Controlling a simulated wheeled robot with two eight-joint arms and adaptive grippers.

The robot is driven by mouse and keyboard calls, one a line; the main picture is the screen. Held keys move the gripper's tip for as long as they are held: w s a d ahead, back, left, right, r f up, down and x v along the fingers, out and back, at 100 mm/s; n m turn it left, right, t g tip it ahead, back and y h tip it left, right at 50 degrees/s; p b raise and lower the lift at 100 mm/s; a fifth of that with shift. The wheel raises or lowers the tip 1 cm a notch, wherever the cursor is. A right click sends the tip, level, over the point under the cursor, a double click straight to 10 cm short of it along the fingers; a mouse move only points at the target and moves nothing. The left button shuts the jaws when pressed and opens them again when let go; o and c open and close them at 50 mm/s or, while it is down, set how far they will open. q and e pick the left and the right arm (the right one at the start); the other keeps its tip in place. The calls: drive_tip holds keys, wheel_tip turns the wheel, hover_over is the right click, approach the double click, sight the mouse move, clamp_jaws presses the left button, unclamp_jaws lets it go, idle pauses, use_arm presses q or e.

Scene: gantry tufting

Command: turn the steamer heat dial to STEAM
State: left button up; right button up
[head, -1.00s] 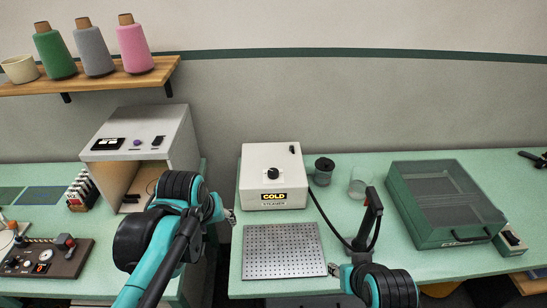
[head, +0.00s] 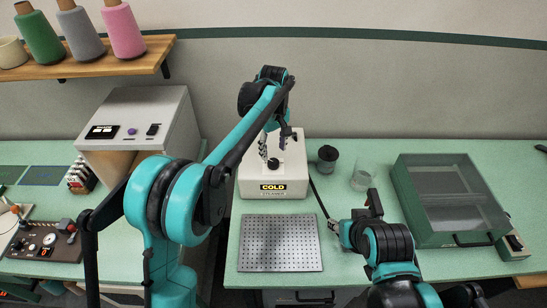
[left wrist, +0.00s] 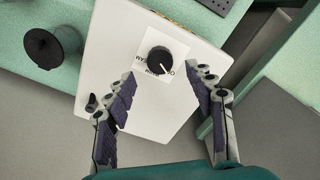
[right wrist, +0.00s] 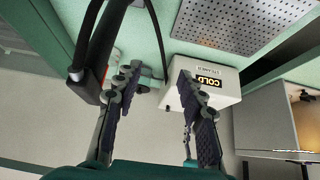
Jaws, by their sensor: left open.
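The steamer (head: 260,187) is a white box on the green table with a sign reading COLD on its front. Its black heat dial (left wrist: 160,60) sits on a white label in the left wrist view, with the lettering partly covered by the knob; the dial also shows in the head view (head: 273,164). My left gripper (left wrist: 166,76) is open above the steamer, its fingers on either side of the dial but apart from it. My right gripper (right wrist: 156,70) is open and empty, low near the table right of the perforated plate.
A perforated metal plate (head: 280,243) lies in front of the steamer. A dark lidded pot (head: 327,159), a clear cup (head: 363,175) and a green lidded box (head: 450,200) stand to the right. A white cabinet (head: 140,118) stands left.

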sight(273, 161)
use_arm(q)
wheel_tip(273, 161, down, 5)
drive_tip(key=shift+f+b, duration=0.15)
drive_tip(key=shift+b, duration=0.3)
drive_tip(key=c, duration=1.2)
